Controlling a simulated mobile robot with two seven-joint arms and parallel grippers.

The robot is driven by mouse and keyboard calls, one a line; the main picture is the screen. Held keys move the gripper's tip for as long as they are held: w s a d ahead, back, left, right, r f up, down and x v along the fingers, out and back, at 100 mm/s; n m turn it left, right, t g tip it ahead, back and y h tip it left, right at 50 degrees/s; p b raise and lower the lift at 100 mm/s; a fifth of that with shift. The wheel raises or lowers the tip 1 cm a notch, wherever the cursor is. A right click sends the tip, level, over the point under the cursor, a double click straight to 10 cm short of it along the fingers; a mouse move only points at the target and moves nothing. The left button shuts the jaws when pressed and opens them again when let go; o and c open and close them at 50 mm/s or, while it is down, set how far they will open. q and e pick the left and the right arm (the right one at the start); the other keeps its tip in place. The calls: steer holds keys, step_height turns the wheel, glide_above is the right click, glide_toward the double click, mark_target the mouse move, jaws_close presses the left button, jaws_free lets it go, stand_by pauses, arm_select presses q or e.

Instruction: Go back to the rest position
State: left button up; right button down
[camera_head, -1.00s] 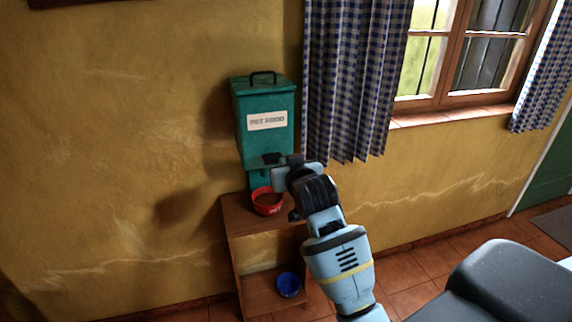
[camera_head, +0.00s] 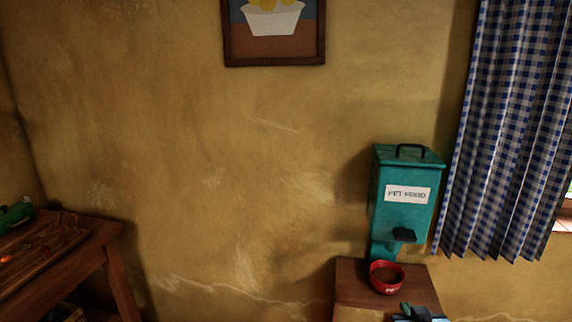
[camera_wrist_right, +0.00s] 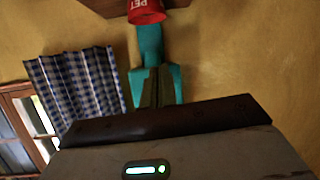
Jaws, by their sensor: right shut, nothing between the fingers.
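My right gripper (camera_head: 406,309) shows only in part at the bottom edge of the head view, in front of the small wooden stand. In the right wrist view its two dark fingers (camera_wrist_right: 156,88) are together and empty. The red bowl (camera_head: 386,287) with brown food in it stands on the stand, under the spout of the teal pet food dispenser (camera_head: 398,215). The gripper appears clear of the bowl and dispenser. In the wrist view the bowl (camera_wrist_right: 146,12) hangs upside down at the top edge. My left gripper is not in view.
The wooden stand (camera_head: 355,285) is against the yellow wall. A checked curtain (camera_head: 505,130) hangs to its right. A wooden table (camera_head: 85,245) with a green object (camera_head: 15,216) stands at the far left. A framed picture (camera_head: 273,58) hangs above. Floor space is not visible.

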steer(key=s+a+f+n+g+y, duration=0.1)
steer(key=s+a+f, duration=0.3)
steer(key=s+f, duration=0.7)
steer(key=s+a+f+n+g+y, duration=0.1)
steer(key=s+a+f+g+y, duration=0.1)
steer(key=s+f, duration=0.9)
steer(key=s+a+g, duration=0.1)
steer(key=s+a, duration=0.1)
steer(key=s, duration=0.7)
steer(key=shift+s+f+n+y, duration=0.15)
steer(key=shift+f+n+y, duration=0.15)
steer(key=shift+f+n, duration=0.1)
